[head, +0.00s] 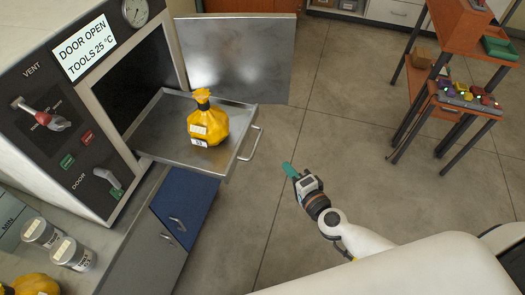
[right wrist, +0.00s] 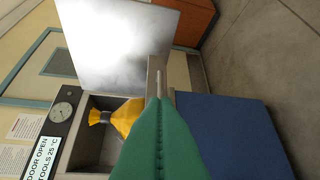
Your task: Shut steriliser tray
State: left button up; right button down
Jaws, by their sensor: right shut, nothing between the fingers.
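The steriliser tray (head: 160,128) is a shallow metal tray pulled out of the steriliser's dark opening in the head view. A yellow tied bag (head: 208,122) with white labels stands on it; the bag also shows in the right wrist view (right wrist: 128,116). The tray's front handle (head: 251,143) is a metal bar on its right side. My right gripper (head: 290,170), with green fingers, is shut and empty, below and right of the handle and apart from it in the head view. In the right wrist view its green fingers (right wrist: 160,140) cover part of the tray front. My left gripper is not in view.
The steriliser door (head: 238,58) stands open behind the tray; its display (head: 84,47) reads "DOOR OPEN TOOLS 25 °C". Two labelled jars (head: 72,253) stand at lower left. An orange stand (head: 455,100) is at upper right. The floor between is clear.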

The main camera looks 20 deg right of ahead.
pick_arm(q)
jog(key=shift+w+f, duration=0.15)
pick_arm(e)
jog(key=w+a+f, duration=0.2)
jog(key=w+a, duration=0.2)
jog(key=w, duration=0.5)
jog(key=shift+a, duration=0.3)
jog(key=shift+a+r, duration=0.1)
